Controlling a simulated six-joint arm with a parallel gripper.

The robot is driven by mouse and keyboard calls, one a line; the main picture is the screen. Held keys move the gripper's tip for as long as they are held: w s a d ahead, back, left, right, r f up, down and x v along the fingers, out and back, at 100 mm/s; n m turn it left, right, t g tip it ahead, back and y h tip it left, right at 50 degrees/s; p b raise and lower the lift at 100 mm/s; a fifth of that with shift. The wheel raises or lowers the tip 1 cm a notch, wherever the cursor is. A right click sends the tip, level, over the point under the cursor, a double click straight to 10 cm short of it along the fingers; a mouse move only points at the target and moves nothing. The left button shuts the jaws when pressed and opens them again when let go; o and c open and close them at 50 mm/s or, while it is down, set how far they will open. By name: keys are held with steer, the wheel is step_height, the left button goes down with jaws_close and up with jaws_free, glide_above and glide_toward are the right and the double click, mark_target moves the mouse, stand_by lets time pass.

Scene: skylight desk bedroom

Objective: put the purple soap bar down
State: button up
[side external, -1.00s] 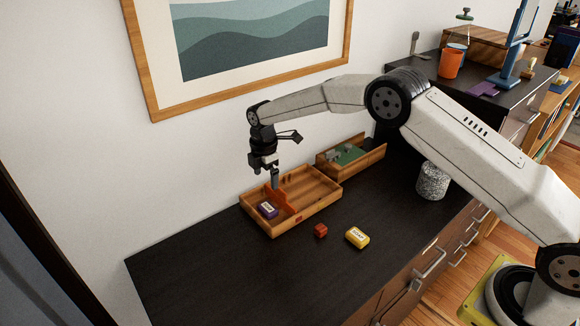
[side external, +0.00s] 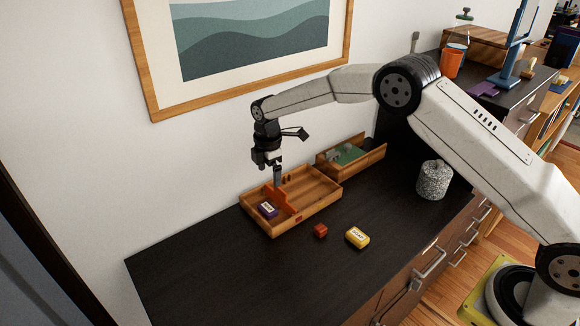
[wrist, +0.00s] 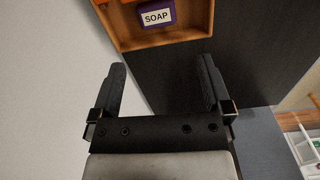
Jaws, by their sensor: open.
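The purple soap bar (side external: 268,209) lies in the left compartment of the wooden tray (side external: 272,232), with its white label facing up.
An orange divider (side external: 278,199) stands beside the soap bar. A red block (side external: 320,231) and a yellow soap bar (side external: 357,237) lie in front of the tray. A wooden box with green contents (side external: 348,155) and a speckled stone cylinder (side external: 434,180) stand farther right. The desk's left end (side external: 180,270) is clear.

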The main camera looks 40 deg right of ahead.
steer(key=s+d+r+m, duration=0.2)
steer(key=s+m, duration=0.3)
steer(key=s, duration=0.5)
steer(key=s+d+r+m+t, duration=0.1)
steer(key=s+d+r+m, duration=0.1)
steer(key=s+m, duration=0.4)
steer(key=s+d+r+m+t, duration=0.1)
steer(key=s+m, duration=0.5)
steer(key=s, duration=0.9)
steer(key=shift+s+d+r, duration=0.2)
steer(key=shift+d+r, duration=0.6)
steer(key=shift+d, duration=0.35)
